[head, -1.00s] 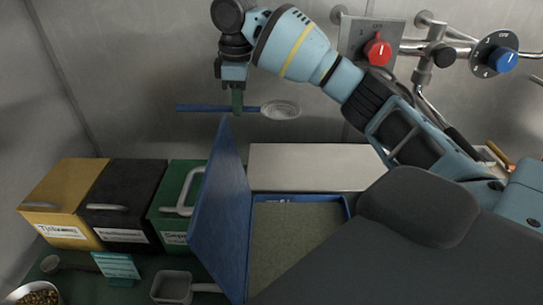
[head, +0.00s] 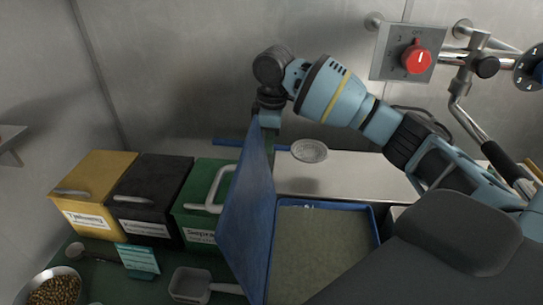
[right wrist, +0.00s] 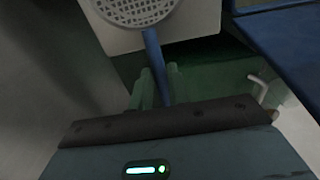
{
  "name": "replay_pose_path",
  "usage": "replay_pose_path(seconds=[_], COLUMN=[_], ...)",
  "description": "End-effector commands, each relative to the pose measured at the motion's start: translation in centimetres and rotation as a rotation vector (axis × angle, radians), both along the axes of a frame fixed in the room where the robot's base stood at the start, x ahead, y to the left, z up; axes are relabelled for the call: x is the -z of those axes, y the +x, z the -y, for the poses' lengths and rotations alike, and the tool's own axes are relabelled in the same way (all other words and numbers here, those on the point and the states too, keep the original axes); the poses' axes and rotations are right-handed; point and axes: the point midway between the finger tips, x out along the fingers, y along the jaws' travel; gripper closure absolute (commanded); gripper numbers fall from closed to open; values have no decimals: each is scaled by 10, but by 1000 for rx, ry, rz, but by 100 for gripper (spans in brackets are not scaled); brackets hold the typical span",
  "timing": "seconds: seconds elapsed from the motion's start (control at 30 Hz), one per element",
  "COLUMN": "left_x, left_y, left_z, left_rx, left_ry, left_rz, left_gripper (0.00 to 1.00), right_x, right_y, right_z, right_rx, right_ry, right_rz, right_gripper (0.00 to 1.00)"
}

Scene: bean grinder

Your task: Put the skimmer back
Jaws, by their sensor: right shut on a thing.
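The skimmer has a round pale perforated head (head: 309,151) and a straight blue handle (head: 233,142). My right gripper (head: 270,135) is shut on the handle and holds it level near the back wall, in front of a pale box top. The raised blue lid hides part of the fingers and handle. In the right wrist view the skimmer's head (right wrist: 137,9) is at the top and its handle (right wrist: 156,55) runs down between the green fingers (right wrist: 155,88). My left gripper is not in view.
The blue lid (head: 248,215) stands open beside a blue bin (head: 374,228). Yellow (head: 110,170), black (head: 165,175) and green (head: 195,178) boxes stand left. A scoop (head: 190,284) and a bowl of beans (head: 55,290) are in front. Pipes and a red knob (head: 416,57) are at back right.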

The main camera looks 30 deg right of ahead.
Motion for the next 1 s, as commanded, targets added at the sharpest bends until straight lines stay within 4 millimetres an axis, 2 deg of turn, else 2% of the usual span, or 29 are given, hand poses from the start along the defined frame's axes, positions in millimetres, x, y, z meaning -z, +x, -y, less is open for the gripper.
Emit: replay_pose_path(seconds=[0.33,0.77,0.8,0.93,1.0], left_x=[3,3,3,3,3], left_y=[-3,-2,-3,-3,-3], left_z=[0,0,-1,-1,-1], left_rx=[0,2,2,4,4], left_ry=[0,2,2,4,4], left_rz=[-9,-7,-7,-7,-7], left_gripper=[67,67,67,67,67], right_x=[45,50,51,51,51], right_y=[0,0,0,0,0], right_z=[0,0,0,0,0], right_rx=[0,0,0,0,0], right_ry=[-1,-1,-1,-1,-1], right_rz=[-1,1,1,1,1], right_gripper=[100,100,80,63,61])
